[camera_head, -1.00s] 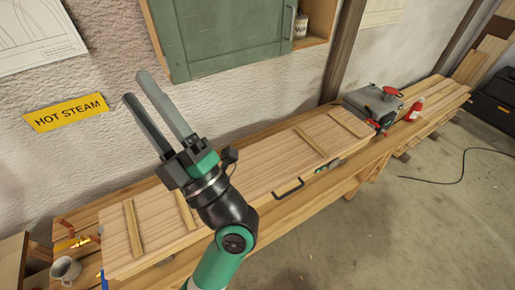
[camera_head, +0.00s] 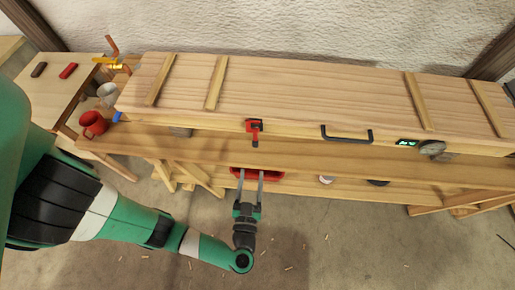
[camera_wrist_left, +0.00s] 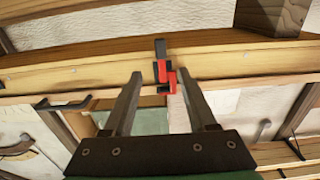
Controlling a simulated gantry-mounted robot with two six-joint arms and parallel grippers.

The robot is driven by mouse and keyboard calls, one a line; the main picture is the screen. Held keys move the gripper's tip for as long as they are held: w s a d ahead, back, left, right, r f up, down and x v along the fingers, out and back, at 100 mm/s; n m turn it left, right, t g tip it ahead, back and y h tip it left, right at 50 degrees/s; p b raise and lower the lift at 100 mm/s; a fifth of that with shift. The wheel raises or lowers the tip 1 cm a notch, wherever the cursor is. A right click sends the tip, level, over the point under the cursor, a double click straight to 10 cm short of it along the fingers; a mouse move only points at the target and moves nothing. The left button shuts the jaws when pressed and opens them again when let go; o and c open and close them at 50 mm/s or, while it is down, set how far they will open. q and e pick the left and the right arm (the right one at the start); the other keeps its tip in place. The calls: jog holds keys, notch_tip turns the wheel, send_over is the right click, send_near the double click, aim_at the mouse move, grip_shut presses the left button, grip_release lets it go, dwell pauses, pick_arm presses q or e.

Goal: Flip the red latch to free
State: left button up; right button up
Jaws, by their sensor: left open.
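The red latch (camera_head: 254,127) sits on the front edge of the long wooden box, with a dark part at its lower end in the head view. My left gripper (camera_head: 251,171) is open below it, in front of the box, fingers pointing towards the latch and apart from it. In the left wrist view the latch (camera_wrist_left: 163,74) shows red and dark, between the fingertips of the open gripper (camera_wrist_left: 159,76) and beyond them. Nothing is between the fingers. My right gripper is not in view.
The wooden box (camera_head: 310,95) has a black handle (camera_head: 347,134) right of the latch and a green-lit device (camera_head: 407,143). A bench plank (camera_head: 330,158) runs in front. A red tray (camera_head: 270,176) lies behind my fingers. A red jug (camera_head: 93,123) stands left.

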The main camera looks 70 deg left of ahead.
aim_at(255, 144)
pick_arm(q)
jog(key=b+x, duration=0.1)
jog(key=x, duration=0.9)
jog(key=shift+a, duration=0.2)
jog(key=shift+w+a+b, duration=0.25)
jog(key=shift+a+b, duration=0.05)
jog(key=shift+a, duration=0.2)
jog(key=shift+c, duration=0.3)
grip_shut()
